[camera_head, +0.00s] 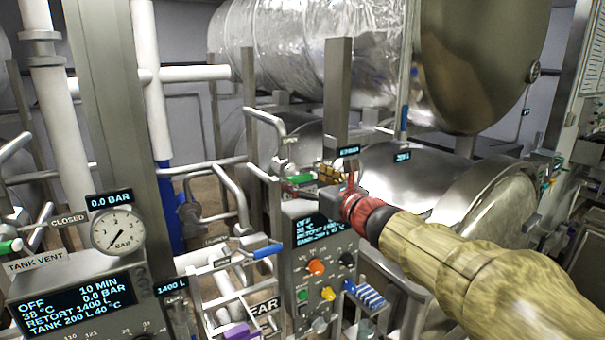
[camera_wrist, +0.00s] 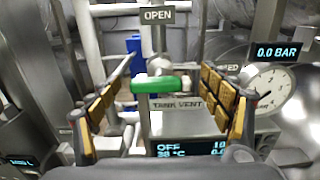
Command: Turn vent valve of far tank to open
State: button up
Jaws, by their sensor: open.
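The far tank's vent valve has a green handle (camera_wrist: 160,85), lying crosswise in the wrist view above a TANK VENT label (camera_wrist: 178,106). An OPEN sign (camera_wrist: 170,15) is above it; a CLOSED sign (camera_wrist: 228,67) is partly hidden behind the right finger. My gripper (camera_wrist: 163,95) is open, its gold-padded fingers on either side of the handle with gaps visible. In the head view my gripper (camera_head: 331,173) is at the far panel, and the green handle (camera_head: 300,178) shows just left of it. Contact with the handle is not visible.
A gauge (camera_wrist: 285,95) and 0.0 BAR display (camera_wrist: 277,52) stand to the right in the wrist view. Pipes and a post (camera_head: 337,95) crowd the valve. The far control panel (camera_head: 318,262) is below; a blue-handled lever (camera_head: 267,251) is lower left. The near tank's gauge (camera_head: 118,232) is at left.

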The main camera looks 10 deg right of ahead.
jog(key=shift+x, duration=1.05)
jog(key=shift+s+d, duration=0.1)
jog(key=shift+s, duration=0.05)
jog(key=shift+c, duration=0.2)
jog(key=shift+f, duration=0.1)
jog(key=shift+c, duration=1.2)
jog(key=c, duration=0.9)
